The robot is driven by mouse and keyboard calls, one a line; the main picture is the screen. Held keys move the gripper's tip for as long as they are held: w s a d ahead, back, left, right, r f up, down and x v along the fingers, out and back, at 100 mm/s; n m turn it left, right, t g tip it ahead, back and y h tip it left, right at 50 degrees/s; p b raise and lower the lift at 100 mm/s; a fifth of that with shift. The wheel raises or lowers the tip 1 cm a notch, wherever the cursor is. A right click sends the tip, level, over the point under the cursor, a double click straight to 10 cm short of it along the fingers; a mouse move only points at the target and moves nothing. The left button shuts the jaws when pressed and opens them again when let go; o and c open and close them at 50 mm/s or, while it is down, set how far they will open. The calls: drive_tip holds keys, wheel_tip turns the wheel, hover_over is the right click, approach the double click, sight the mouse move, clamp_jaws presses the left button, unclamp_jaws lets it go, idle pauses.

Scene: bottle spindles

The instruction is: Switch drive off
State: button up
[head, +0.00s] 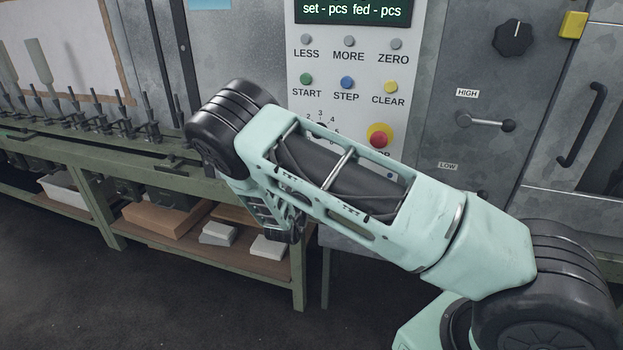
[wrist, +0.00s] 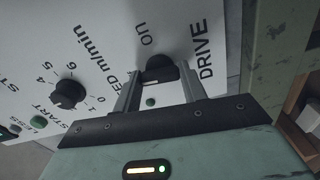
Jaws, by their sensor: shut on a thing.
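The drive switch is a black knob (wrist: 160,67) on the white control panel (wrist: 100,25), by the printed words "DRIVE" and "on" in the wrist view. My gripper (wrist: 159,77) has one finger on each side of the knob and is shut on it. Which way the knob points is hard to tell. A small green lamp or button (wrist: 151,101) shows between the fingers. In the head view my arm hides the switch and most of my gripper.
The panel also carries a numbered feed dial (wrist: 67,94), a red stop button on a yellow base (head: 379,136), and START (head: 306,79), STEP (head: 347,82) and CLEAR (head: 390,86) buttons. A lever (head: 486,121) is at right. A green bench (head: 100,158) with spindles stands at left.

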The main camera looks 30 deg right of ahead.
drive_tip(key=shift+n, duration=0.6)
drive_tip(key=o, duration=1)
drive_tip(key=shift+a, duration=0.1)
drive_tip(key=b+v, duration=0.1)
drive_tip(key=v, duration=1.6)
drive_tip(key=shift+s+a, duration=0.1)
drive_tip(key=shift+s, duration=0.1)
